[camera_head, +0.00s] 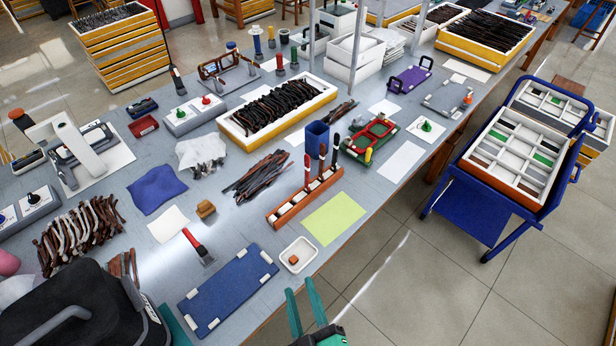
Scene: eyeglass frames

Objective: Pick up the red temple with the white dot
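I cannot pick out a red temple with a white dot; a dot that small does not show clearly. Temple-like strips lie in several groups. A mixed dark red, brown and white pile (80,232) is on the left of the table. A dark brown and reddish bundle (258,177) lies at the middle. Many dark strips (275,108) fill a yellow-sided tray. A few reddish-brown strips (122,264) lie near the black case. My gripper (306,308) shows two teal fingers, apart and empty, at the bottom edge, just off the table's front edge.
A blue mat (228,290) with white corners and a small white dish (295,257) are nearest my gripper. An orange rack (303,204) holds upright handled tools. A black case (70,310) blocks the lower left. A blue cart (480,200) stands right; the floor between is clear.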

